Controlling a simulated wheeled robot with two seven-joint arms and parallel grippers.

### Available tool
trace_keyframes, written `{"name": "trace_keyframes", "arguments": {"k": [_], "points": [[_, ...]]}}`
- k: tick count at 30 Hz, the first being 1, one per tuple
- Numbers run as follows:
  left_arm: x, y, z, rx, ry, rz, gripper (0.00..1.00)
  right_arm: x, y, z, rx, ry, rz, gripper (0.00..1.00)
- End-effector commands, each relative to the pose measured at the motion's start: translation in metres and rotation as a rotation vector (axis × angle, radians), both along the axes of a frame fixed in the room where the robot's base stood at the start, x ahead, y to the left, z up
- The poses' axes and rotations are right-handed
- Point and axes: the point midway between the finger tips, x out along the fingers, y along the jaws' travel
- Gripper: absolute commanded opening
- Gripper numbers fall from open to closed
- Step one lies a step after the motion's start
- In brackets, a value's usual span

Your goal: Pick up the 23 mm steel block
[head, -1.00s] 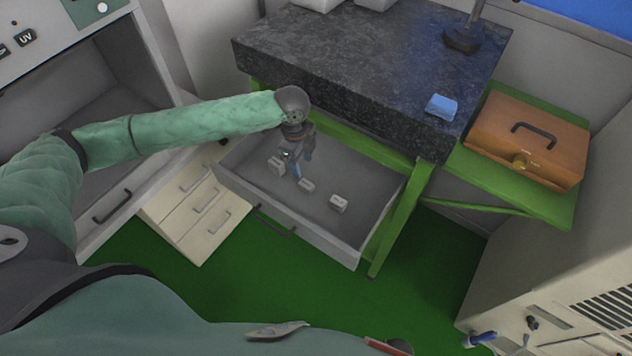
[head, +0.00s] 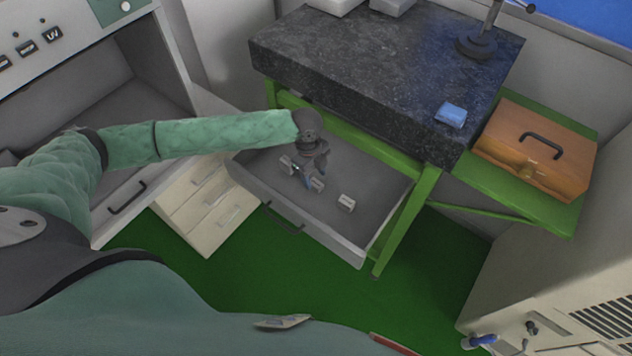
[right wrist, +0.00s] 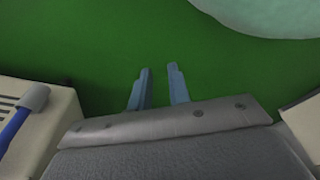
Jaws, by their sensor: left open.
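Several small grey steel blocks lie in the open drawer: a left one (head: 287,163), a middle one (head: 316,184) and a right one (head: 346,202). Their size marks are too small to read, so I cannot tell which is the 23 mm block. My left gripper (head: 308,173) points down into the drawer, open, close to the left and middle blocks. Its wrist hides part of it, and I cannot tell whether it touches a block. My right gripper (right wrist: 160,70) shows in the right wrist view with its blue fingers apart and empty, over the green floor.
The drawer (head: 325,240) sits under a dark granite slab (head: 370,75) on a green frame. A blue block (head: 451,115) lies on the slab. An orange case (head: 535,150) stands right on a green shelf. Drawers (head: 210,205) stand left.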

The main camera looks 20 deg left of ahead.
Motion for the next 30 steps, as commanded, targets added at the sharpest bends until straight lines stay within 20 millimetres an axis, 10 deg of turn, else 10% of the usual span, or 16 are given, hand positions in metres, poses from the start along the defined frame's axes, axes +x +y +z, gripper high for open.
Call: {"name": "trace_keyframes", "arguments": {"k": [16,24,30], "points": [[-0.002,-0.003,-0.027,0.000,-0.001,-0.001,0.49,-0.022,-0.010,-0.015,-0.006,0.000,0.004,0.19],[-0.002,-0.003,-0.026,0.000,0.000,-0.001,0.00,-0.021,-0.010,-0.015,-0.006,0.000,0.004,0.19],[-0.002,-0.003,-0.026,0.000,-0.001,-0.001,0.00,-0.020,-0.012,-0.015,-0.008,-0.002,0.004,0.19]]}}
